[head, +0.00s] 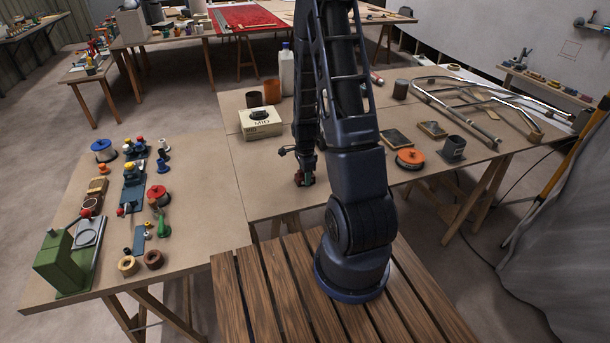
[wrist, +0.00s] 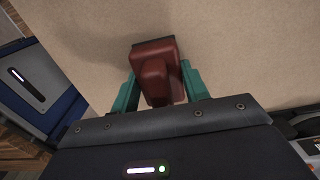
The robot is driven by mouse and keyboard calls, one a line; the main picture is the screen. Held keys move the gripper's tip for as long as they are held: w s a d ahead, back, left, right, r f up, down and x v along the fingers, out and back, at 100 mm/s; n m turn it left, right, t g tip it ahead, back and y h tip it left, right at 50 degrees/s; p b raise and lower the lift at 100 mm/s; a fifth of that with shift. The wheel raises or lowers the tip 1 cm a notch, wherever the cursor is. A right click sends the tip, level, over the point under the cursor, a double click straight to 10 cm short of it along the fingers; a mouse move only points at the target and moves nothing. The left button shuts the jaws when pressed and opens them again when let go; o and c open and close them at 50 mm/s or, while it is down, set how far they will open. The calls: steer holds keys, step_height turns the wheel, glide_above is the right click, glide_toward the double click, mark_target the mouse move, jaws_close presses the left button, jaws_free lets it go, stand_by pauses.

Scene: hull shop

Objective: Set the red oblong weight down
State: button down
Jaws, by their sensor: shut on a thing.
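The red oblong weight (wrist: 153,62) is a dark red block with a raised middle part, between the teal fingers of my gripper (wrist: 156,88) in the wrist view. My gripper is shut on it. In the head view my gripper (head: 305,178) is low over the tan table (head: 262,190), near its front edge, and only a small bit of red shows there. Bare table top lies below the weight in the wrist view. I cannot tell whether the weight touches it.
A cream box (head: 262,122) stands behind and left of my gripper. An orange-topped round thing (head: 410,158) and a dark cup on a base (head: 453,148) lie to the right. The left table (head: 215,170) holds many small parts. The table between box and gripper is clear.

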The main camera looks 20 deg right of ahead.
steer(key=c, duration=0.7)
jaws_free()
steer(key=shift+r, duration=0.1)
step_height(320, 180, up, 12)
steer(key=shift+r, duration=0.1)
steer(key=s+a+r+n+t, duration=0.1)
steer(key=s+r+n, duration=0.5)
steer(key=r, duration=0.3)
steer(key=s+r+n+t, duration=0.2)
steer(key=s+r+n, duration=0.4)
steer(key=r, duration=0.4)
steer(key=s+a+r+n+t, duration=0.1)
steer(key=s+r+n, duration=0.5)
steer(key=s+r, duration=0.2)
steer(key=shift+s+a+r+t, duration=0.3)
steer(key=shift+r, duration=0.35)
